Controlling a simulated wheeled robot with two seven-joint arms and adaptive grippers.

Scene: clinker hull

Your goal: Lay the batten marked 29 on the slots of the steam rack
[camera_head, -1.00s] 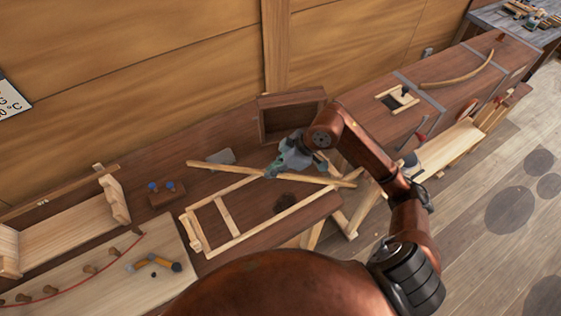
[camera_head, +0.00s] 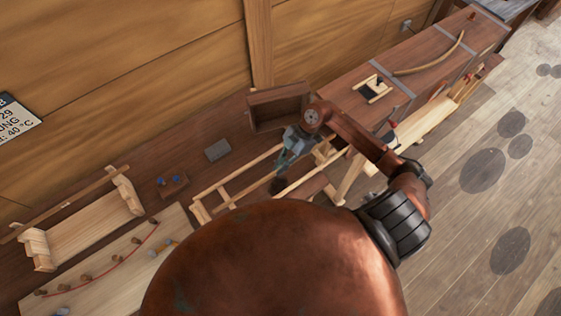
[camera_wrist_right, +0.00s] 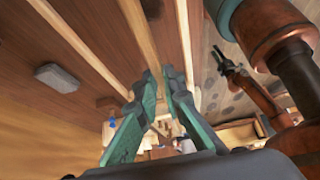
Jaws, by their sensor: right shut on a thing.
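My right gripper (camera_head: 287,158) is low over a ladder-like wooden frame on the bench. In the right wrist view its fingers (camera_wrist_right: 163,88) are shut on a pale wooden strip (camera_wrist_right: 139,38), which runs away between two other strips. I take it for the batten; no number is legible, and it is hard to pick out in the head view. A pale stand with two upright end boards (camera_head: 126,190) is on the bench at left, possibly the steam rack. Another strip (camera_head: 62,204) lies along its back.
An open brown box (camera_head: 278,106) and a grey block (camera_head: 218,150) are behind the frame. A small block with blue tops (camera_head: 171,184) is beside the stand. A pale board with pegs and a red line (camera_head: 115,258) is in front. A wall rises behind.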

